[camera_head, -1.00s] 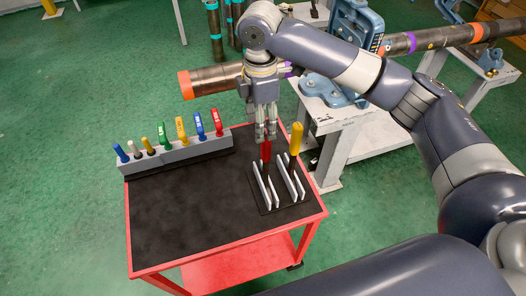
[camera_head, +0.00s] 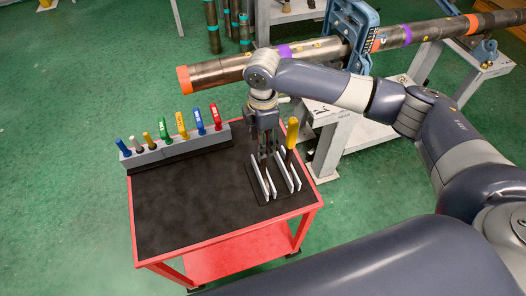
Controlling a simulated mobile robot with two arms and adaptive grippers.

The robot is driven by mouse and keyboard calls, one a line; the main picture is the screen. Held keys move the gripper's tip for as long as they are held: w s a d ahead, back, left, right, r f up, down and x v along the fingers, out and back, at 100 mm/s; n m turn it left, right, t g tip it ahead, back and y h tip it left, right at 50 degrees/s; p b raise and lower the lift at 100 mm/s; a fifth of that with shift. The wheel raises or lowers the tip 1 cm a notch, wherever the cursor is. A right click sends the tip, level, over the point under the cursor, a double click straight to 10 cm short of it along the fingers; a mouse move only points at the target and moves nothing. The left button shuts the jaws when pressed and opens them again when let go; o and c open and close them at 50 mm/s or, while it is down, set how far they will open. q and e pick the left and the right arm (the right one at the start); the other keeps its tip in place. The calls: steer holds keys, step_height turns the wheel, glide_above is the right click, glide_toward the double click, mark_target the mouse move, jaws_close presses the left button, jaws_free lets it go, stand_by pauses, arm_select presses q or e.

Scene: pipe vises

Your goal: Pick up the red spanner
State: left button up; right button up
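My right gripper (camera_head: 266,153) points straight down at the back of the black rack (camera_head: 259,188) on the red cart. Its fingers are where the red spanner's handle stood, and they hide that handle now. Whether the fingers are open around the handle or shut on it I cannot tell. The rack has several thin white upright plates. A yellow-handled spanner (camera_head: 292,132) stands upright in the rack just right of the gripper. My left gripper is not in view.
The red cart (camera_head: 309,217) has a black top, bare at its left and front. A grey holder (camera_head: 184,148) with several coloured-handled tools stands along its back left edge. Behind are a long pipe (camera_head: 237,70) and a blue vise (camera_head: 351,30) on a grey stand.

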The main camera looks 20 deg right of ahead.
jaws_close()
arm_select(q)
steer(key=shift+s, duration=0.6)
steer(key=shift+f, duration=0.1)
arm_select(e)
steer(key=shift+r, duration=0.1)
steer(key=shift+r, duration=0.3)
step_height(320, 180, up, 8)
steer(key=b, duration=0.3)
steer(key=shift+r, duration=0.2)
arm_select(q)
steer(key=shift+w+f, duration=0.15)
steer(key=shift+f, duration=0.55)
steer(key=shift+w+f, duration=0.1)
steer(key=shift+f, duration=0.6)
arm_select(e)
steer(key=shift+r, duration=0.5)
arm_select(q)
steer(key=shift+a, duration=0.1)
